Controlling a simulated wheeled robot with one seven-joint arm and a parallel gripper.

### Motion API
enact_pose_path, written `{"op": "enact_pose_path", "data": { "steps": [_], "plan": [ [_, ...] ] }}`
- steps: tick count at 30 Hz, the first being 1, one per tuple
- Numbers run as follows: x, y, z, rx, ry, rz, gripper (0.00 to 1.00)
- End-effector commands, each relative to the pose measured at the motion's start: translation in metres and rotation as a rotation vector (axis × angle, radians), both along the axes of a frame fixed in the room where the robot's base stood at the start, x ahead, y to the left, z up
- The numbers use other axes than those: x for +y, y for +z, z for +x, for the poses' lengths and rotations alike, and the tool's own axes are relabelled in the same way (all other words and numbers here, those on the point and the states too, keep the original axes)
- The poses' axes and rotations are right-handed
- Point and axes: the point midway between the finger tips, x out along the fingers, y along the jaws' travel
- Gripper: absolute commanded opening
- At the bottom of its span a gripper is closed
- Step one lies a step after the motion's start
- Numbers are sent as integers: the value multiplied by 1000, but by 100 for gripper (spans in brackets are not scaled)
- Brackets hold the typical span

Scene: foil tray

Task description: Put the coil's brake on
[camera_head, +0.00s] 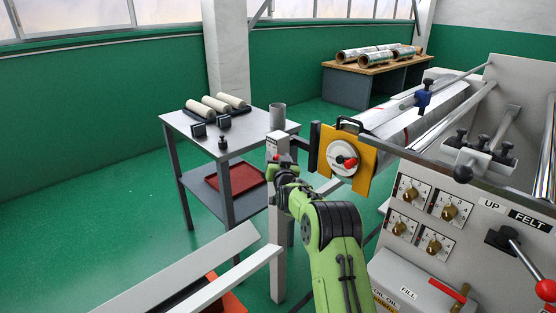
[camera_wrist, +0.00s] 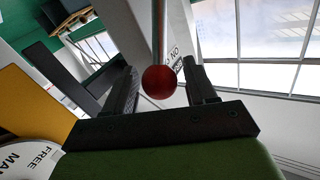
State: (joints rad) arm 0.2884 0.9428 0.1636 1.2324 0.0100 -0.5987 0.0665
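A lever with a red ball knob (camera_wrist: 160,82) on a thin metal rod shows in the wrist view. The rod runs up from the ball in front of a pale post with a partly hidden black-lettered label. In the head view the grey post (camera_head: 277,230) stands left of the machine, and a bit of red shows at my gripper (camera_head: 284,170). In the wrist view my gripper (camera_wrist: 162,75) is open, one dark finger on each side of the ball, with a visible gap on both sides. I cannot tell the brake's setting.
A yellow plate (camera_head: 366,180) with a white dial (camera_head: 342,157) and red knob is close to the right of my gripper. The machine panel (camera_head: 478,215) stands further right. A side table (camera_head: 240,142) with rollers is behind left. Pale rails (camera_head: 190,270) lie at front left.

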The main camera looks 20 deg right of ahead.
Motion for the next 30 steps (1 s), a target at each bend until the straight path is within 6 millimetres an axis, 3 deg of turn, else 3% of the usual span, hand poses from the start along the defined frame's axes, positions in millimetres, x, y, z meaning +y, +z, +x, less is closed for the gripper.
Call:
{"op": "enact_pose_path", "data": {
  "steps": [2, 10, 20, 30],
  "plan": [
    [0, 0, 0, 0, 0, 0, 43],
    [0, 0, 0, 0, 0, 0, 1],
    [0, 2, 0, 4, 0, -2, 0],
    [5, 11, 12, 123, 0, -53, 0]
  ]
}}
